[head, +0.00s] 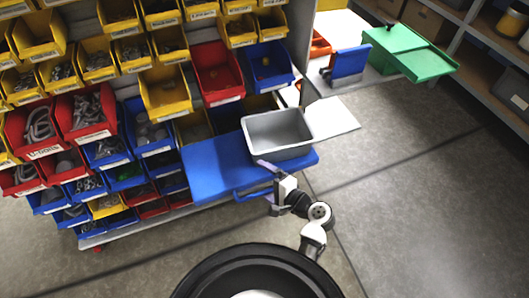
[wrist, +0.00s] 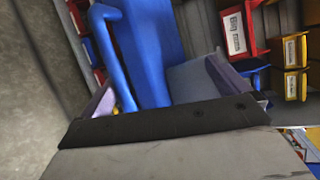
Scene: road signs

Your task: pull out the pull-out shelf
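The pull-out shelf is a flat blue board (head: 212,168) at the lower front of the bin rack. It carries a blue bar handle (head: 252,193) along its front edge. My gripper (head: 270,186) is at the right end of this handle, with its fingers spread apart. In the wrist view the blue shelf (wrist: 152,50) and its handle (wrist: 112,58) run down between my two pale purple fingers (wrist: 165,88). The fingers look open and not closed on the handle. The part of the handle nearest the palm is hidden by my gripper body.
A grey open bin (head: 278,134) stands on the shelf's right part. Red, yellow and blue small-parts bins (head: 85,110) fill the rack behind. A green box (head: 405,50) is at the upper right. Grey floor (head: 400,190) is free to the right.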

